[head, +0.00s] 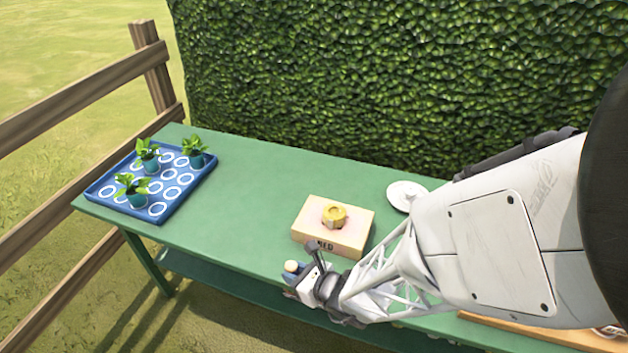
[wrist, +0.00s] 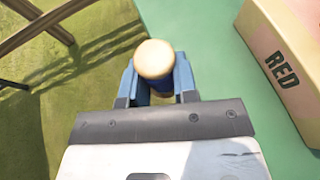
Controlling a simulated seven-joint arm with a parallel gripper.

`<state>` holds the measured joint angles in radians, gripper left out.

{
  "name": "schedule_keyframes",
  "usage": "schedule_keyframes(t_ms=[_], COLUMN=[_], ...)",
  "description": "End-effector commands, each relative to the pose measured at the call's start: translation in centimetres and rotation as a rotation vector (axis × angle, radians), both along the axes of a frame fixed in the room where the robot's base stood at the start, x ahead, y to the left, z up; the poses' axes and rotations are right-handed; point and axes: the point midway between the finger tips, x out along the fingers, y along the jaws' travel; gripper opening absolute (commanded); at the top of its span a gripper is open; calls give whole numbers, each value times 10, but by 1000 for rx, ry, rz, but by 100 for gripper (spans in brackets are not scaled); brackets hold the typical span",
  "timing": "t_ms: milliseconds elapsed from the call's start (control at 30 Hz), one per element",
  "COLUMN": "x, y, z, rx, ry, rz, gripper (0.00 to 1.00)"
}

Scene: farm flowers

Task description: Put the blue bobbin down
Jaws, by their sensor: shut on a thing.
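My gripper (wrist: 156,88) is shut on the blue bobbin (wrist: 154,60), which has a pale wooden round end and a blue middle between the fingers. In the head view the bobbin (head: 291,267) shows at the tip of my gripper (head: 300,275), by the front edge of the green table (head: 245,190). In the wrist view the bobbin overlaps the table's edge, with grass to its left. I cannot tell how high it is above the table top.
A blue tray (head: 112,198) with potted plants is at the left. A white disc (head: 405,195) lies behind. The table's middle left is clear.

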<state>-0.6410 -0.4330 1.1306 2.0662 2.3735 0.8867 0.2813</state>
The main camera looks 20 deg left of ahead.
Motion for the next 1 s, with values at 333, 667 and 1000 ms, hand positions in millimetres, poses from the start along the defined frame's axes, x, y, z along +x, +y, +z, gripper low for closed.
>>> schedule_keyframes(t_ms=[333, 667, 1000], x=[40, 77, 96], y=[41, 78, 97], z=[-6, -11, -13], rx=[0, 0, 0], ry=[-1, 0, 0], rz=[0, 0, 0], gripper=[4, 4, 4])
